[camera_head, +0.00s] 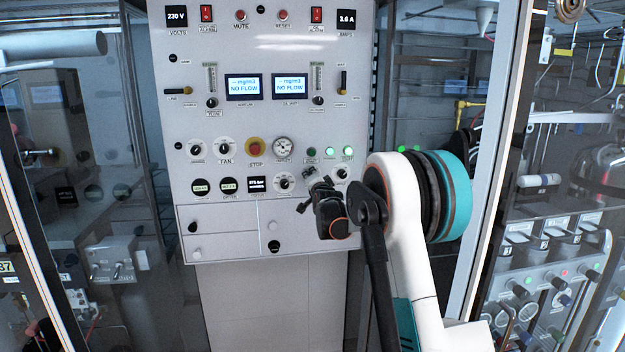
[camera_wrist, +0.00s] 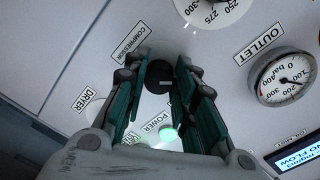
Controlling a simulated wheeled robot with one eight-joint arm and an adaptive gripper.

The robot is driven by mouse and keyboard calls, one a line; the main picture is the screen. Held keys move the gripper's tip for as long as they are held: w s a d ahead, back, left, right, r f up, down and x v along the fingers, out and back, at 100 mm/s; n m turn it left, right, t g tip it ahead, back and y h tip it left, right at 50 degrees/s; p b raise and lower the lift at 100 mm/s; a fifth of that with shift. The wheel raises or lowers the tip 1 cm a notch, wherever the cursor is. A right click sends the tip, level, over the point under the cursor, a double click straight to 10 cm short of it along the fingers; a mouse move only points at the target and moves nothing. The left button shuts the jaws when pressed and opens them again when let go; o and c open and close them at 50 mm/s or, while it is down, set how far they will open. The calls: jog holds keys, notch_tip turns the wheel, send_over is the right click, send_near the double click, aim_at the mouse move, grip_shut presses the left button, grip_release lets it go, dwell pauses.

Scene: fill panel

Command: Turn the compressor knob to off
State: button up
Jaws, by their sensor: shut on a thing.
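The compressor knob (camera_wrist: 158,75) is a small dark knob on the light panel, between my fingers in the wrist view. Its "COMPRESSOR" label (camera_wrist: 131,41) lies just beyond the left finger. My gripper (camera_wrist: 161,70) has a dark green finger on each side of the knob and is shut on it. In the head view my gripper (camera_head: 312,186) reaches the lower right of the panel, and the arm and fingers cover much of the knob. The knob's pointer direction cannot be made out.
The dryer dial (camera_wrist: 97,108) is partly hidden by the left finger. A lit green power lamp (camera_wrist: 168,133) is close below the knob. An outlet gauge (camera_wrist: 284,77) is at right. A light frame post (camera_head: 492,150) stands right of my arm.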

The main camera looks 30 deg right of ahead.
jog(key=o, duration=1.1)
jog(key=shift+f, duration=0.1)
jog(key=v, duration=1.2)
